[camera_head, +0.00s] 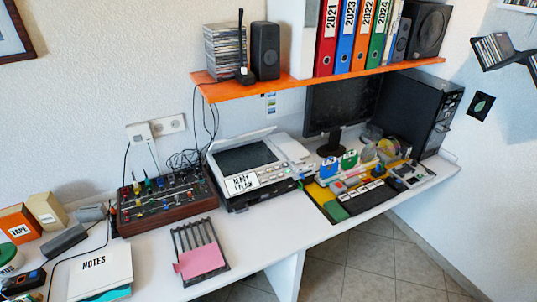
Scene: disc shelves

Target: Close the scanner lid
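The scanner (262,187) is a white, printer-like device on the desk, near the middle of the head view. Its dark glass (246,158) is exposed on top. The scanner lid (242,138) is a pale panel raised at the back edge, towards the wall, and shows as a thin tilted strip. The lid stands open. A white label with dark print sits on the scanner's front panel. Neither of my grippers is in view.
An orange shelf (208,91) with binders and speakers hangs above the desk. A mixer (168,201) stands left of the scanner, a black monitor (340,104) behind right. A wire tray (198,250) with pink paper lies in front. Bare white desk (275,222) shows before the scanner.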

